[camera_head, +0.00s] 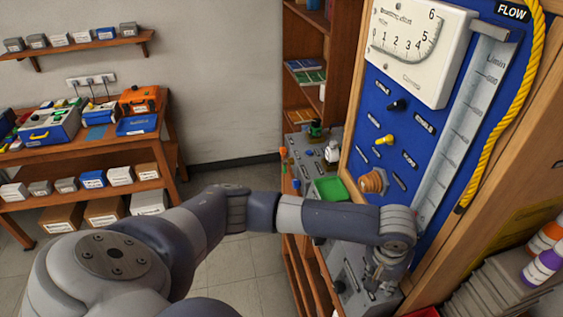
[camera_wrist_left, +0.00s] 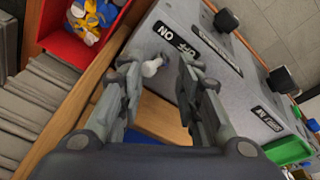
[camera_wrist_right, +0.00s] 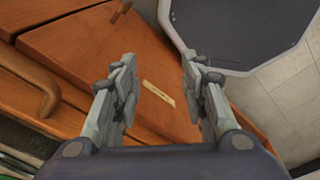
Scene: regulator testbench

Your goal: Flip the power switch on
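The power switch is a pale, round-tipped toggle (camera_wrist_left: 152,68) on a sloped grey panel (camera_wrist_left: 225,70), beside black ON and OFF labels (camera_wrist_left: 178,40). In the left wrist view the toggle shows between the fingertips of my left gripper (camera_wrist_left: 160,72), nearer the left finger. The fingers are apart, and I cannot tell whether either touches it. In the head view my left gripper (camera_head: 378,276) is low over the grey panel (camera_head: 352,268), and the toggle is hidden. My right gripper (camera_wrist_right: 158,66) is open and empty in front of wooden furniture; it is not in the head view.
A blue flow board (camera_head: 400,150) with a dial and knobs stands behind the panel. Black knobs (camera_wrist_left: 226,20) and a green tray (camera_head: 331,189) are on the bench. A red bin (camera_wrist_left: 75,40) is beside the panel. Wooden drawers (camera_wrist_right: 110,60) face my right gripper.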

